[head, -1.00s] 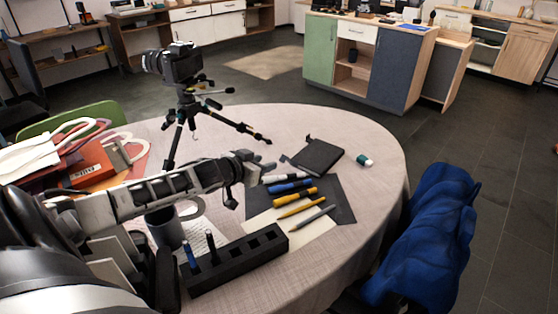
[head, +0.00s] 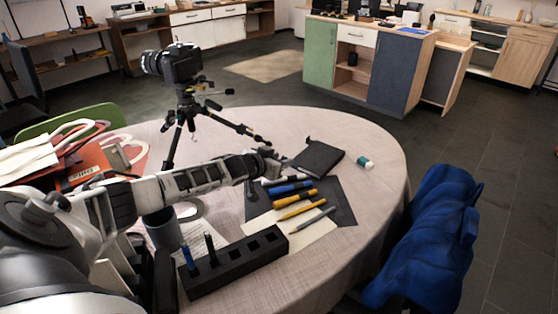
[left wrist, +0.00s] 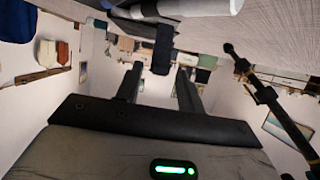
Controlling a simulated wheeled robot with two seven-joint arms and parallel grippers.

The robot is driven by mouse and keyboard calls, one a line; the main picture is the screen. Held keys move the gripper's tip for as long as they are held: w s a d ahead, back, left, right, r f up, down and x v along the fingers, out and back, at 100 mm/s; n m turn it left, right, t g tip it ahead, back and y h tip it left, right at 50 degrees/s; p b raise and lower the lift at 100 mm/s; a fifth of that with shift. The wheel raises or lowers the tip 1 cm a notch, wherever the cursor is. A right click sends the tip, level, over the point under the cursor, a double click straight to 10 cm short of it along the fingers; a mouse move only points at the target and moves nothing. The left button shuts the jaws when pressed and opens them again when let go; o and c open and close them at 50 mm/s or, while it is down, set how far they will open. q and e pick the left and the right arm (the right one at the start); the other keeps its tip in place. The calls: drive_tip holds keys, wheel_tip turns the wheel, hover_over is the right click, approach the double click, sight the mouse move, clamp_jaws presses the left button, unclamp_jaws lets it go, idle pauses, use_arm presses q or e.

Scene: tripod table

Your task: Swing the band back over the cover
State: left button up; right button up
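A dark notebook (head: 318,159) lies closed on the round table, right of centre in the head view. A small dark loop (head: 308,139) sticks up at its far left corner; it may be the band, but it is too small to be sure. My left gripper (head: 270,162) is just left of the notebook, low over the table and apart from it. In the left wrist view the two fingers of my left gripper (left wrist: 159,85) stand apart with a gap between them. A dark upright shape (left wrist: 163,48) shows beyond the gap; I cannot tell what it is. My right gripper is not in view.
A camera tripod (head: 187,105) stands behind my left arm. Several pens (head: 298,198) lie on dark and pale sheets before the notebook. A black pen holder (head: 235,262), a grey mug (head: 163,228) and a white-green eraser (head: 365,162) are also on the cloth.

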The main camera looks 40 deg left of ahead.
use_arm(q)
drive_tip(key=c, duration=0.5)
drive_tip(key=shift+c, duration=0.2)
drive_tip(key=shift+r, duration=0.1)
